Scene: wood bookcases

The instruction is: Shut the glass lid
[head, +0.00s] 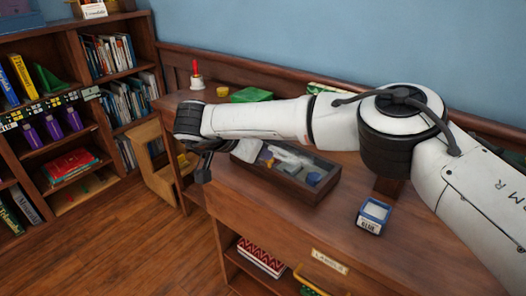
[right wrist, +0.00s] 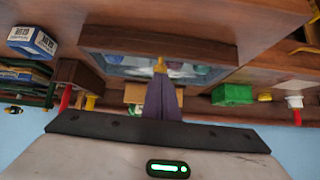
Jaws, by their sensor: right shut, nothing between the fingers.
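A dark wooden case (head: 295,189) stands on the wooden desk, with pale, blue and yellowish items inside. In the right wrist view its wooden side (right wrist: 160,40) runs across the top, with a bluish, glassy area (right wrist: 115,62) beyond it. I cannot make out the glass lid's edge or its angle. My right gripper (head: 203,176) is shut and empty, pointing down just left of the case in the head view. Its closed fingers (right wrist: 162,95) show in the right wrist view, in line with the case. I cannot tell whether they touch it. My left gripper is not in view.
A glue box (head: 372,217) stands on the desk (head: 320,225) right of the case.

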